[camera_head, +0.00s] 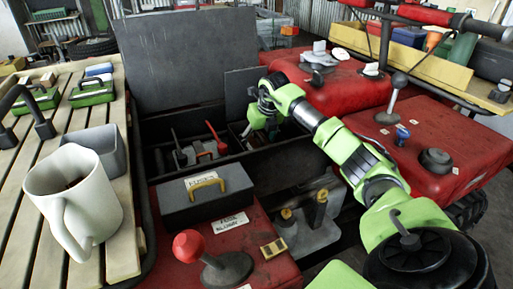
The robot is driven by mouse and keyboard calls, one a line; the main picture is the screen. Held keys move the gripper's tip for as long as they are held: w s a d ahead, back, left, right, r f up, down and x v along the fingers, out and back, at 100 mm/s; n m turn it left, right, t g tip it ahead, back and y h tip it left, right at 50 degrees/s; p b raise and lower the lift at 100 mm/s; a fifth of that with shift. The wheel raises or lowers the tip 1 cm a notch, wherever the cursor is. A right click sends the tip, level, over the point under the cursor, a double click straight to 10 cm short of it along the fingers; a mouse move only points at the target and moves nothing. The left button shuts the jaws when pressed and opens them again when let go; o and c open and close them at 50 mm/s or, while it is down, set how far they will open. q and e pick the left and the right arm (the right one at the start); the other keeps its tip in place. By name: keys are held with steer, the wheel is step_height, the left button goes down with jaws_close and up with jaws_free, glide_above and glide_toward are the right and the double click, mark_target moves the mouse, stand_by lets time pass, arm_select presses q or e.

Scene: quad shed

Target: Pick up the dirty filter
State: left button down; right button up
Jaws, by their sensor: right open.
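My right gripper (254,128) is open and reaches down to an open dark compartment (282,158) in the middle of the red vehicle. Its fingertips are small and partly hidden by the compartment edge and my wrist. I cannot clearly make out the dirty filter; it may be inside the dark compartment, behind the gripper. Nothing clearly shows between the fingers. My left gripper is not in view.
A grey box with a yellow handle (207,192) sits in front of the compartment. A red knob lever (188,246) stands nearer. A dark raised lid (188,62) is behind. A slatted bench (112,150) at left holds a white mug (72,200) and a grey tub (101,143).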

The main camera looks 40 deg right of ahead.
steer(key=shift+x, duration=0.85)
steer(key=shift+r, duration=0.1)
steer(key=c, duration=0.8)
